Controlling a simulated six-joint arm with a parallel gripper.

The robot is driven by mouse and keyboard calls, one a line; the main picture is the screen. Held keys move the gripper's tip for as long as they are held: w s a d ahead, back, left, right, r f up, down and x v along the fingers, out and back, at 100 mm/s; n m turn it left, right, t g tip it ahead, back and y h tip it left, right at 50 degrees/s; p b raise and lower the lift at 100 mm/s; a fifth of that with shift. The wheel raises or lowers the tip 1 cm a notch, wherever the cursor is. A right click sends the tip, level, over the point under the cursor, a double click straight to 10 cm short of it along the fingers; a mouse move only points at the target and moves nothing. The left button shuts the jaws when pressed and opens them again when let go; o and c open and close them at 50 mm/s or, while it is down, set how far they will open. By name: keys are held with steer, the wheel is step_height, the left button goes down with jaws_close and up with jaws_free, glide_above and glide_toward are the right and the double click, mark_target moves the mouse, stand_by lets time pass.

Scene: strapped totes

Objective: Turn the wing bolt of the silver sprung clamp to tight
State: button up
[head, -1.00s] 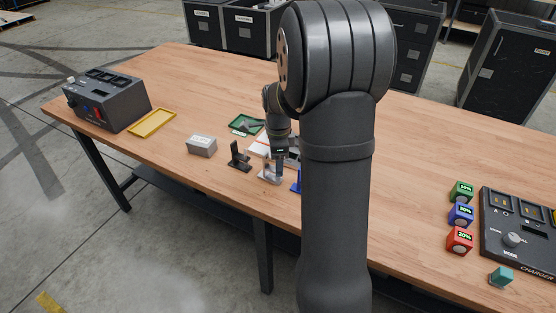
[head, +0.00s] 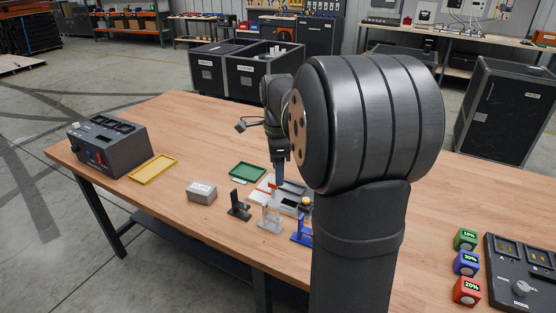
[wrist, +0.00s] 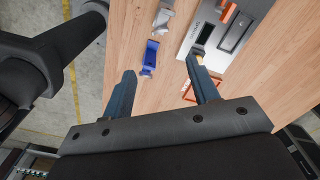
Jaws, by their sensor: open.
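The silver clamp (head: 270,217) stands on the table between a black clamp (head: 238,207) and a blue clamp (head: 301,230). Its wing bolt is too small to make out. In the wrist view the silver clamp (wrist: 164,17) is at the top edge, partly cut off, with the blue clamp (wrist: 150,58) below it. My gripper (head: 279,184) is behind the silver clamp, by the pale board. In the wrist view my gripper (wrist: 161,69) has its fingers wide apart with nothing between them. My arm covers part of the table right of the clamps.
The pale board (wrist: 205,27) with slots lies behind the clamps. A green tray (head: 248,172), a grey box (head: 201,193), a yellow tray (head: 153,168) and a dark control box (head: 110,145) are to the left. Coloured cubes (head: 466,263) and a charger (head: 520,265) are at the right.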

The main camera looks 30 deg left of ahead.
mark_target(278, 213)
steer(key=shift+r, duration=1.3)
steer(key=shift+f, duration=0.1)
step_height(278, 213, down, 17)
steer(key=shift+f, duration=0.15)
steer(key=shift+f, duration=0.15)
steer(key=shift+n, duration=0.4)
steer(key=shift+r+n, duration=0.2)
steer(key=shift+n, duration=1.7)
stand_by(0.4)
